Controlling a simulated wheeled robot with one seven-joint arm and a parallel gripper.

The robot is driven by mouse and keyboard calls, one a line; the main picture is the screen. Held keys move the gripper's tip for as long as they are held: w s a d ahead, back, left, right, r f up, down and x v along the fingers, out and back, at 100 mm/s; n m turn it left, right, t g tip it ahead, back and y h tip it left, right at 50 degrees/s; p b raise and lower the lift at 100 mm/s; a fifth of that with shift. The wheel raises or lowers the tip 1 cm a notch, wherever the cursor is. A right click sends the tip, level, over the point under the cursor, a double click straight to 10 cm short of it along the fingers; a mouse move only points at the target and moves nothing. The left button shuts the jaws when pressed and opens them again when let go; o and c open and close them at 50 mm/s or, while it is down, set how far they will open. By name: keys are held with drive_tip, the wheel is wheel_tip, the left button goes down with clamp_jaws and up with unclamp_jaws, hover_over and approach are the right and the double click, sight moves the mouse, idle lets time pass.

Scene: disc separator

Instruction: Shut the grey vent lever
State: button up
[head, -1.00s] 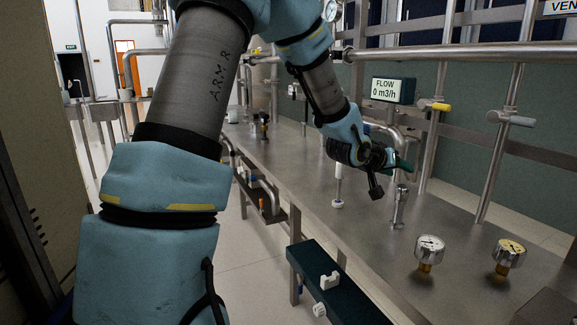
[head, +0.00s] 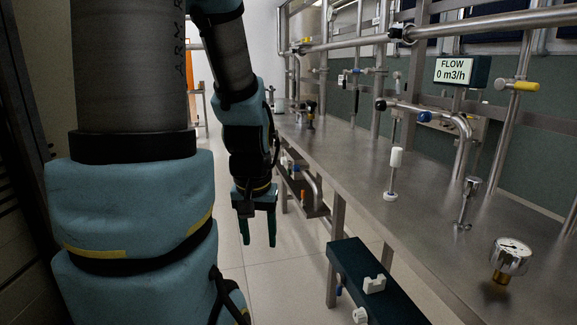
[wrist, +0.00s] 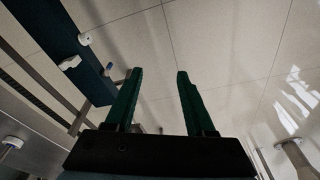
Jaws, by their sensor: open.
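My gripper (head: 258,230) hangs in front of the steel bench's left edge, over the floor, with its fingers pointing down. Its two green fingers stand apart with nothing between them, and they also show over the floor in the wrist view (wrist: 160,76). The grey vent lever is not in the head view now, nor can I make it out in the wrist view.
The steel bench (head: 345,165) carries a pressure gauge (head: 511,256), a white-handled fitting (head: 396,158) and a bent pipe with a blue knob (head: 425,117). The flow display (head: 462,72) reads 0 m3/h. A dark box (head: 362,270) juts from the bench front. Floor (head: 240,275) near my gripper is clear.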

wheel_tip(320, 180, up, 14)
drive_tip(key=p, duration=1.4)
drive_tip(key=shift+s+a, duration=0.35)
drive_tip(key=shift+a, duration=0.05)
drive_tip(key=shift+f, duration=0.15)
idle(0.8)
